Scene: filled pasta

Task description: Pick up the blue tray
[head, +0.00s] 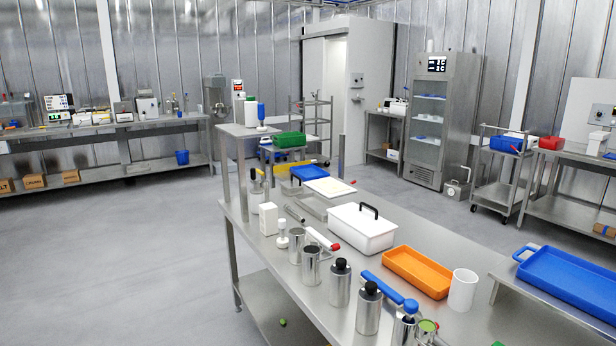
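A large blue tray (575,280) lies at the right side of the head view, on a raised metal shelf at the near right end of the steel table. It is rectangular and shallow, with a loop handle at its left end. It looks empty, and its right end is cut off by the picture edge. A smaller blue tray or lid (310,172) lies at the far end of the same table. Neither of my grippers shows.
The steel table (440,247) holds an orange tray (417,272), a white cup (462,290), a lidded white box (362,229) and several metal canisters (340,284). Shelved carts and a glass-door cabinet stand behind. The floor (130,260) at left is clear.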

